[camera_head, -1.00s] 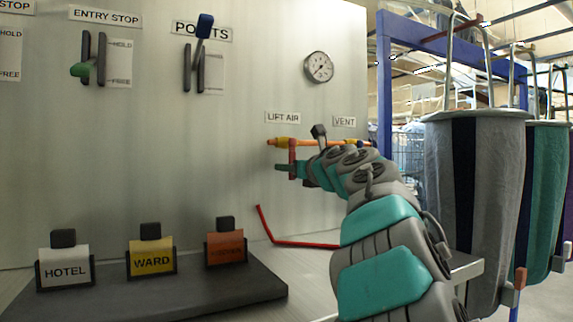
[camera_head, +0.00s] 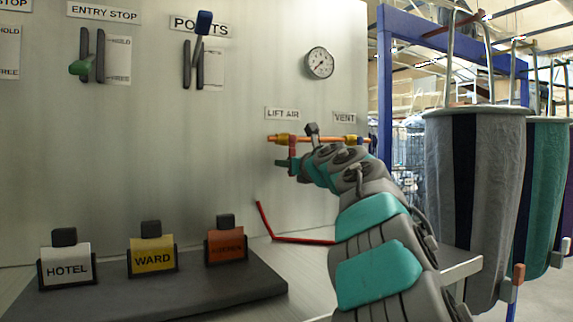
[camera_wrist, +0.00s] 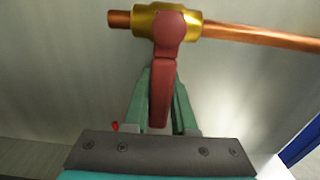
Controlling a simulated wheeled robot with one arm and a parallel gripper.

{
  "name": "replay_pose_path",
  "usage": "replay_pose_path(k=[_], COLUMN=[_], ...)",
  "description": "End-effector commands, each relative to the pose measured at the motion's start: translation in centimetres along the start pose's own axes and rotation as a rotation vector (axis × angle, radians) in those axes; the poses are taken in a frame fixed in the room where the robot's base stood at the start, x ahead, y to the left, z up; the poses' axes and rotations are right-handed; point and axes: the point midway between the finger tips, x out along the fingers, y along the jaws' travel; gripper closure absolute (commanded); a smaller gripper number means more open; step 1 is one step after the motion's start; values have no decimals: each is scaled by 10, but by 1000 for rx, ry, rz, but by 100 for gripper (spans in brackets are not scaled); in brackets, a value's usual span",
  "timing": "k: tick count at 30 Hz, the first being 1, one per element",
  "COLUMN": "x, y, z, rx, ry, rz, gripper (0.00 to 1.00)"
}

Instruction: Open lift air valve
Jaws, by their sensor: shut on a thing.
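The lift air valve (camera_head: 281,139) is a brass body on a copper pipe, under the LIFT AIR label (camera_head: 282,113) on the panel. It also shows in the wrist view (camera_wrist: 150,20). Its red lever (camera_wrist: 163,90) hangs down from the valve, across the line of the pipe. My gripper (camera_wrist: 161,105) is shut on the red lever, with a green finger on each side of it. In the head view my gripper (camera_head: 285,163) is at the lever, partly hidden by my wrist.
A second brass valve (camera_head: 351,139) sits on the same pipe under the VENT label (camera_head: 344,117). A pressure gauge (camera_head: 319,62) is above. A red bent rod (camera_head: 290,239) lies below the valve. A dark shelf (camera_head: 200,287) holds label cards. Hanging bags (camera_head: 490,190) stand at right.

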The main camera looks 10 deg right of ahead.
Motion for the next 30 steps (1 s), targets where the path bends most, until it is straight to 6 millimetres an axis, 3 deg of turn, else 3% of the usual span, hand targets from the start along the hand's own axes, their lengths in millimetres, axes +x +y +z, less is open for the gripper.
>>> replay_pose_path(k=[4, 30], x=[0, 0], y=[0, 0], z=[0, 0], rx=[0, 0], ry=[0, 0], rz=[0, 0], gripper=[100, 100])
